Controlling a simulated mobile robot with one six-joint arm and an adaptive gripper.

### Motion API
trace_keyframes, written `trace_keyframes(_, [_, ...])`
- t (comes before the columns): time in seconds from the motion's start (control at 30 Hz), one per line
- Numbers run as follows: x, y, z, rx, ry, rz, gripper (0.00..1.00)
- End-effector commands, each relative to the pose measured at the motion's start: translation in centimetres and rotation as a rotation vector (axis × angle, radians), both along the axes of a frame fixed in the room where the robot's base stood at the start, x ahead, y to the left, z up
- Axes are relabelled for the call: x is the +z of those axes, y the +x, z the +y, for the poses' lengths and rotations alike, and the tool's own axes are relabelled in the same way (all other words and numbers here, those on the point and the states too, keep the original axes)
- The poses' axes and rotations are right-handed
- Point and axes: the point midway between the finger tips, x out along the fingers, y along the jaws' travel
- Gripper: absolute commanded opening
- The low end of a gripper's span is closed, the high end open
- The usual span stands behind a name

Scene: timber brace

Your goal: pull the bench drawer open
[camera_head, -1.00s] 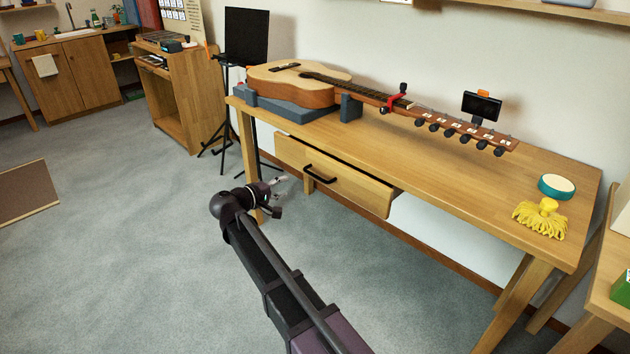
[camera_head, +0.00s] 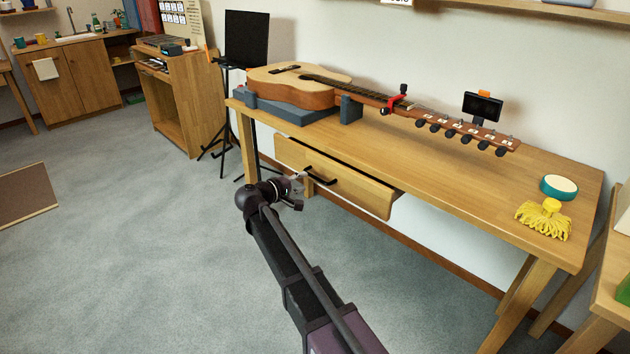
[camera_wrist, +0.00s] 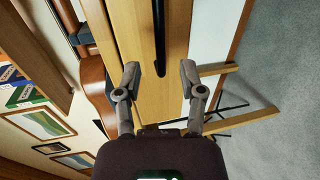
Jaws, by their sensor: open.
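The bench drawer (camera_head: 350,184) has a light wood front and sits under the bench top, standing slightly out with a dark gap along its upper edge. Its black bar handle (camera_head: 319,177) is left of the middle of the front. My gripper (camera_head: 299,186) is beside the handle's left end. In the wrist view, my gripper (camera_wrist: 160,72) is open, with its two fingers apart on either side of the handle (camera_wrist: 159,38). The drawer front (camera_wrist: 177,45) lies behind them. I cannot tell whether either finger touches the handle.
The bench (camera_head: 470,195) carries a guitar (camera_head: 290,87) on grey supports, a teal round tin (camera_head: 558,187) and a yellow mop-like item (camera_head: 543,219). A black music stand (camera_head: 246,42) is at the bench's left end. The carpet in front of the bench is clear.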

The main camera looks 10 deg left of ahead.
Motion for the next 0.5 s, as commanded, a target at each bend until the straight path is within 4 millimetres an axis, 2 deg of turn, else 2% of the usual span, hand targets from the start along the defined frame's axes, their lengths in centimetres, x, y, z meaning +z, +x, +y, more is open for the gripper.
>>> trace_keyframes(0.2, [-0.8,2.7,-1.9,-0.001,0.0,0.0,0.51])
trace_keyframes(0.5, [-1.3,4.8,-3.4,0.001,0.0,0.0,0.51])
